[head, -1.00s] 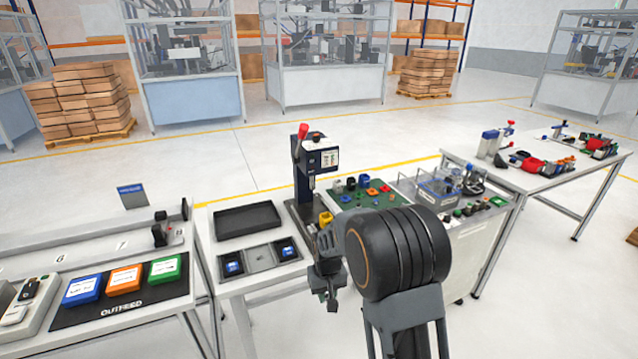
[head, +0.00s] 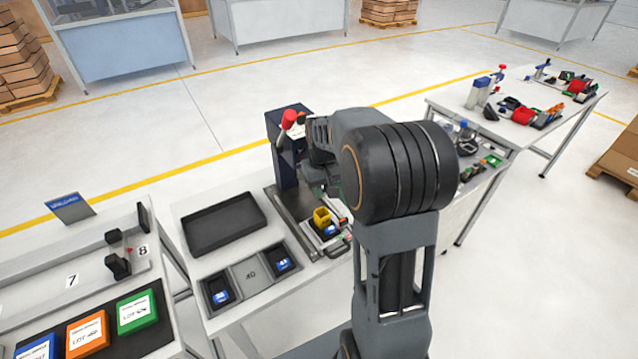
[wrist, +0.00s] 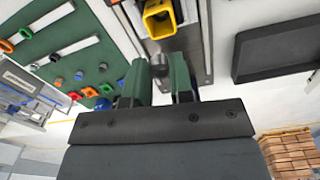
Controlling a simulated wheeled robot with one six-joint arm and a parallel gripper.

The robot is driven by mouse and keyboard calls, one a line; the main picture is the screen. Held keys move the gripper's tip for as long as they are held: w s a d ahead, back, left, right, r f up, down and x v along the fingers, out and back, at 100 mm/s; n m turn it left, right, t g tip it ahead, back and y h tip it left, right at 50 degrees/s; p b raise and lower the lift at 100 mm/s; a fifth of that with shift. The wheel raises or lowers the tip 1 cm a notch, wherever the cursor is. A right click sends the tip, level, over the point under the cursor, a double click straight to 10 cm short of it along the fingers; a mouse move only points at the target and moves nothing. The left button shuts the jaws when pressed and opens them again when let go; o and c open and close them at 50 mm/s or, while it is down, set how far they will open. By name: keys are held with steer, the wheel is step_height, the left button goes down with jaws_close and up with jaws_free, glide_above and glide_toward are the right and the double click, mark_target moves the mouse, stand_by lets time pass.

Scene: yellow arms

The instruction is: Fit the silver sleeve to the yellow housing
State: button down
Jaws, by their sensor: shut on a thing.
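The yellow housing (head: 322,217) stands in the fixture at the foot of the dark blue press, its open top facing up. It also shows in the wrist view (wrist: 160,22), at the top edge just beyond my fingertips. My gripper (wrist: 163,68) has its green fingers shut on a small grey piece, which I take to be the silver sleeve (wrist: 158,60); the fingers hide most of it. The sleeve appears apart from the housing. In the head view my arm's black joint partly hides the gripper, which is close to the press.
The press with its red-knobbed lever (head: 289,118) stands right beside my wrist. A black empty tray (head: 224,223) and a dark two-pocket holder with blue parts (head: 250,273) lie left of it. The green board (wrist: 75,60) carries several coloured parts.

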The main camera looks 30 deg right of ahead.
steer(key=shift+f+b, duration=2.55)
steer(key=shift+f, duration=0.9)
steer(key=c, duration=0.9)
jaws_free()
steer(key=shift+r, duration=0.1)
step_height(320, 180, up, 14)
steer(key=shift+f, duration=0.15)
